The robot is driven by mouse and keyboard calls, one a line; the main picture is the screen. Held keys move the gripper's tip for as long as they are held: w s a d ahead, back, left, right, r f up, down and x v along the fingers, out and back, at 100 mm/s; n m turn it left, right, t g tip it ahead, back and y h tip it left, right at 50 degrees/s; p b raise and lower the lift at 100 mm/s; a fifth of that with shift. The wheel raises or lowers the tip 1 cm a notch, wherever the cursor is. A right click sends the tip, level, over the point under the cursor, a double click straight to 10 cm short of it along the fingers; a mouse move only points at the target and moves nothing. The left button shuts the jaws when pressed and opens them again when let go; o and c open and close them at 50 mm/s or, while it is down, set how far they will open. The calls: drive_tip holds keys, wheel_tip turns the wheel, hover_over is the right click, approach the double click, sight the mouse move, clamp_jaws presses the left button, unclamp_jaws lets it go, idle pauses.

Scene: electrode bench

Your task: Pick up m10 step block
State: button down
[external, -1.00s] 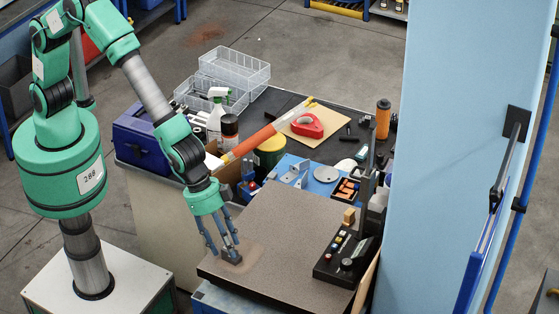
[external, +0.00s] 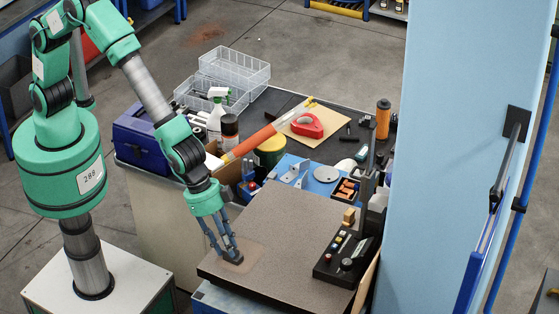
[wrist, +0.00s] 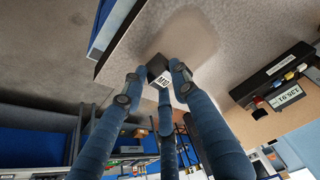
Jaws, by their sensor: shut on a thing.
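The m10 step block (wrist: 158,72) is a small dark block with a white label reading M10, seen between my fingertips in the wrist view. In the external view it is a dark shape (external: 233,259) at the near left part of the speckled surface plate (external: 285,240), mostly covered by the fingers. My gripper (external: 229,252), with three blue fingers, points down and is shut on the block. In the wrist view the fingers close around it from several sides. I cannot tell whether the block touches the plate.
A black control box (external: 343,256) with knobs stands at the plate's right side. Behind the plate lie a blue mat with metal parts, a red tape dispenser (external: 307,125), bottles and wire baskets (external: 235,68). A pale blue panel (external: 465,150) rises on the right. The plate's middle is clear.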

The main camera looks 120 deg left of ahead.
drive_tip(key=shift+r, duration=0.1)
idle(0.3)
drive_tip(key=shift+w+r, duration=0.1)
drive_tip(key=shift+r, duration=0.5)
wheel_tip(320, 180, up, 2)
drive_tip(key=shift+r, duration=0.1)
drive_tip(key=s+a+r+b, duration=0.1)
drive_tip(key=s+a, duration=0.2)
drive_tip(key=s, duration=1.2)
drive_tip(key=shift+s+r+b, duration=0.2)
drive_tip(key=shift+s+b, duration=0.2)
drive_tip(key=shift+a, duration=0.1)
